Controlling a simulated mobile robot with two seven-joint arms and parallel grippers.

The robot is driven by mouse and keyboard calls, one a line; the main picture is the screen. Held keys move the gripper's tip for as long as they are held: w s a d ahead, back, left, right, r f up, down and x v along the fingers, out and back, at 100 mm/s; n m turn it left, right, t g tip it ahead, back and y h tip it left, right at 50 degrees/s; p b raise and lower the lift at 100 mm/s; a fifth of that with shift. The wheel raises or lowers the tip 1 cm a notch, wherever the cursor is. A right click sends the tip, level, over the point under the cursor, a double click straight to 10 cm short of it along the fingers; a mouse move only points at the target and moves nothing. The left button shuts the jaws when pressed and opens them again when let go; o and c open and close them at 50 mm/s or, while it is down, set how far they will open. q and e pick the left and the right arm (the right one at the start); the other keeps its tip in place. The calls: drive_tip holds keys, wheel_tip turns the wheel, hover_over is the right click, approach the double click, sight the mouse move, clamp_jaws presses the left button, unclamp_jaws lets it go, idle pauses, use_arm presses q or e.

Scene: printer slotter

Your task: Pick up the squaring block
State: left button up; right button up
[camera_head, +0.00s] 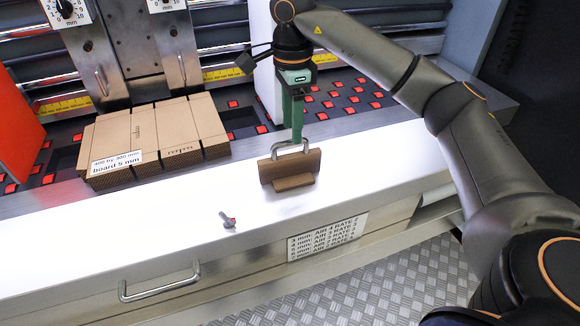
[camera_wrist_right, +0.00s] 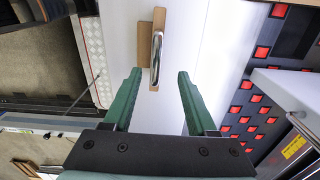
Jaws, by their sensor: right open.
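The squaring block (camera_head: 290,168) is a brown wooden piece with a silver loop handle on top. It stands on the white ledge in the head view. In the right wrist view the block (camera_wrist_right: 160,20) and its handle (camera_wrist_right: 156,58) show ahead of the fingertips, roughly midway between them. My right gripper (camera_head: 293,128) has green fingers and reaches down at the handle from above. In the wrist view the right gripper (camera_wrist_right: 159,75) is open, with a finger on each side and nothing held. Whether a finger touches the handle cannot be told. My left gripper is not in view.
A stack of folded cardboard (camera_head: 160,135) with a size label lies left on the bed with red squares. A small grey key-like part (camera_head: 228,219) lies on the white ledge (camera_head: 130,235). A drawer handle (camera_head: 160,283) and a settings label (camera_head: 327,238) are on the front.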

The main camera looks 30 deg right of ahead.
sight(291, 156)
wheel_tip(291, 156, down, 2)
drive_tip(key=shift+f, duration=0.15)
drive_tip(key=f, duration=0.3)
drive_tip(key=f+p, duration=0.1)
drive_tip(key=shift+s+a+f, duration=0.3)
drive_tip(key=shift+a, duration=0.05)
drive_tip(key=shift+f, duration=0.55)
clamp_jaws()
